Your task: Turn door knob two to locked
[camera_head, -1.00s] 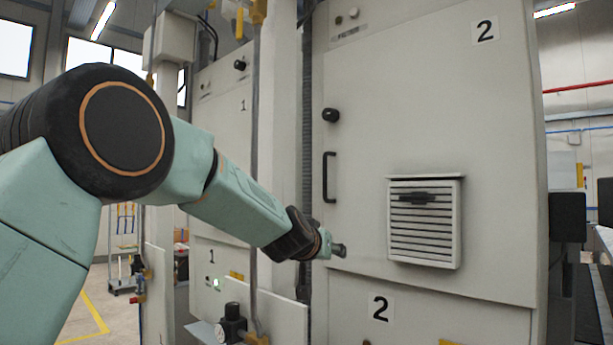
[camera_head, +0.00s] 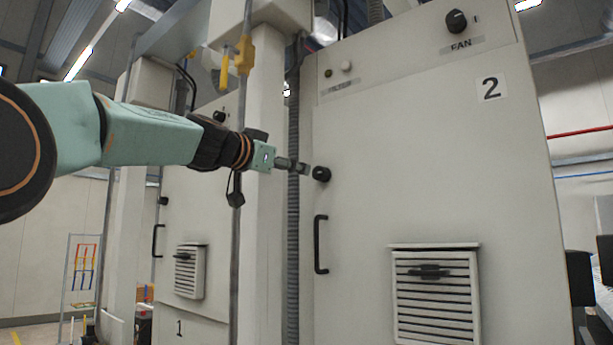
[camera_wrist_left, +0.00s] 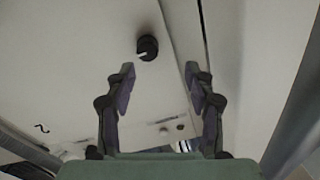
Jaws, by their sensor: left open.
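Door knob two is a small black round knob (camera_head: 321,173) on the left edge of the cream door (camera_head: 420,195) marked 2, above a black handle. My left gripper (camera_head: 306,169) reaches in from the left, its fingertips just left of the knob in the head view. In the left wrist view the knob (camera_wrist_left: 147,47) has a white pointer line and lies beyond the fingertips, between them and left of centre. The left gripper (camera_wrist_left: 160,85) is open and empty, and looks apart from the knob. My right gripper is not in view.
A black handle (camera_head: 320,244) and a slatted vent (camera_head: 436,295) are on the door below. A black fan knob (camera_head: 456,21) is at the top. A vertical pipe (camera_head: 243,110) and yellow valve (camera_head: 244,55) stand behind my left arm.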

